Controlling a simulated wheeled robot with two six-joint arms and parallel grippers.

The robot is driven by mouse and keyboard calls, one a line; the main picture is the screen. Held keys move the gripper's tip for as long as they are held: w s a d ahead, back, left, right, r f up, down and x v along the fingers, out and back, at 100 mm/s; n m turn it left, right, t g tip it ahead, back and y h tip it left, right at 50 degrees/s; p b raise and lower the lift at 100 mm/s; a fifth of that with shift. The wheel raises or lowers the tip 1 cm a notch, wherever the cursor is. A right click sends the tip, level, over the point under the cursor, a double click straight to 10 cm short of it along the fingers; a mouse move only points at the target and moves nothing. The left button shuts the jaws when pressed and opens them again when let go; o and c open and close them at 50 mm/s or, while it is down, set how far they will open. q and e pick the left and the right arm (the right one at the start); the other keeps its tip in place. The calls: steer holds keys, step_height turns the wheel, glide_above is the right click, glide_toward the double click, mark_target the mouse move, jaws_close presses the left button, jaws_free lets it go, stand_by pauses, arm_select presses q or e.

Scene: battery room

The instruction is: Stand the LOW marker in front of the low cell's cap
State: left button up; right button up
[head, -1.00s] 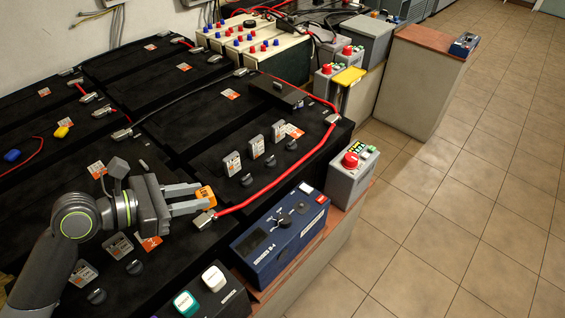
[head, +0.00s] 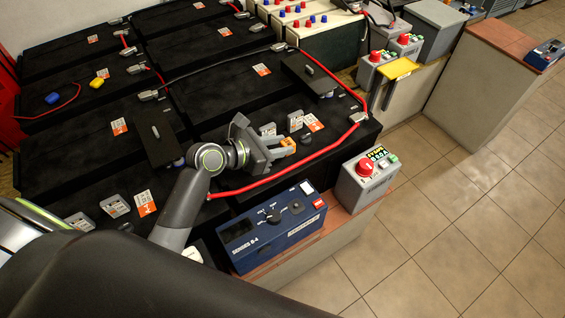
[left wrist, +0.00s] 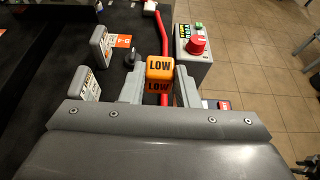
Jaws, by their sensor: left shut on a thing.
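My left gripper (head: 285,150) is shut on the orange LOW marker (head: 287,143) over the front black battery. In the left wrist view the marker (left wrist: 160,68) is upright between the fingers, black LOW lettering facing the camera. A black cap (left wrist: 132,57) stands to its left, apart from it. Grey labelled pieces (left wrist: 101,46) and (left wrist: 86,84) stand further left; two also show in the head view (head: 268,129) and (head: 295,120). The gripper hides part of this row in the head view. I cannot tell which cap is the low cell's. My right gripper is not in view.
A red cable (head: 262,186) runs along the battery's front edge, close to the gripper. A blue meter box (head: 272,228) and a grey box with a red knob (head: 366,178) stand in front. A black raised box (head: 310,74) sits behind. Open floor lies right.

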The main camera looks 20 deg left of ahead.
arm_select(q)
step_height(320, 180, down, 3)
steer(key=shift+f+b, duration=0.2)
steer(key=shift+b, duration=0.1)
steer(key=shift+f, duration=0.4)
step_height(320, 180, down, 2)
steer(key=shift+f+b, duration=0.2)
steer(key=shift+b, duration=0.3)
steer(key=shift+f, duration=0.15)
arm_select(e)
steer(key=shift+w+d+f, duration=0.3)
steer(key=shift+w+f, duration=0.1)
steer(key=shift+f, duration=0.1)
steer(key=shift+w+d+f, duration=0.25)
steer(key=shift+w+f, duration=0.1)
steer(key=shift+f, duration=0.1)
arm_select(q)
steer(key=shift+f, duration=0.15)
steer(key=o, duration=0.9)
steer(key=shift+o, duration=0.2)
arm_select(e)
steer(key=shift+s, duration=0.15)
